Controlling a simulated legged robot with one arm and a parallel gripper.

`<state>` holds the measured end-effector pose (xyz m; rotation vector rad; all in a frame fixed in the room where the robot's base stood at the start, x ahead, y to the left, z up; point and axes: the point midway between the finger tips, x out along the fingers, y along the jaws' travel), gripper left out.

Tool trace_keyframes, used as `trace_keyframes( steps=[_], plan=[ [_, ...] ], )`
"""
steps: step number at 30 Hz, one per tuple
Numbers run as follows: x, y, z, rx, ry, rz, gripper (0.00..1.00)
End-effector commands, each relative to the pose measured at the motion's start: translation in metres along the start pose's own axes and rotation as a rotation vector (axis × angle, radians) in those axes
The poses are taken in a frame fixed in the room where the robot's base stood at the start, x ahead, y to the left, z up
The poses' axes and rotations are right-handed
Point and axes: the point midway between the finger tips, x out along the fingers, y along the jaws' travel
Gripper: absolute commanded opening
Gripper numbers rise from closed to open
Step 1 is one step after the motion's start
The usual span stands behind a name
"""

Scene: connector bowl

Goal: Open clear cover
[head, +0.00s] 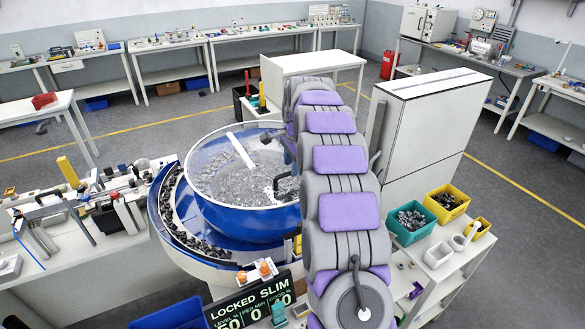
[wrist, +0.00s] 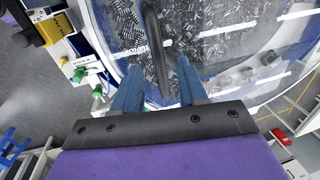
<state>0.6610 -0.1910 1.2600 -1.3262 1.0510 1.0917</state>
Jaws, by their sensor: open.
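The blue bowl (head: 240,222) of the feeder is filled with small metallic parts and topped by a clear cover (head: 225,165) with white reflections. The cover lies over the bowl and looks closed. In the wrist view, the handle (wrist: 153,30) runs between the two blue fingers of my gripper (wrist: 158,68). The fingers are open, one on each side of the handle, with gaps showing. Clear cover also shows beyond the fingers (wrist: 225,45). In the head view my arm hides the gripper's fingers.
A curved track (head: 180,225) of dark parts wraps the bowl's left side. A display (head: 248,302) reads "LOCKED SLIM". A white cabinet (head: 430,110) stands close to the right of my arm. A teal bin (head: 410,222) and yellow bin (head: 447,203) sit on a side shelf.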

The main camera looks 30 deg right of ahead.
Motion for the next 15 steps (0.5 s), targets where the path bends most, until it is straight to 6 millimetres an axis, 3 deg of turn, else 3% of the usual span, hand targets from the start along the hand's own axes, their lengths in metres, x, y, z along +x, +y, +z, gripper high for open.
trace_keyframes(
  steps=[6,15],
  plan=[
    [0.021,0.0,-0.009,0.004,-0.005,-0.002,0.42],
    [0.021,-0.001,-0.001,0.002,0.001,-0.003,0.42]
  ],
)
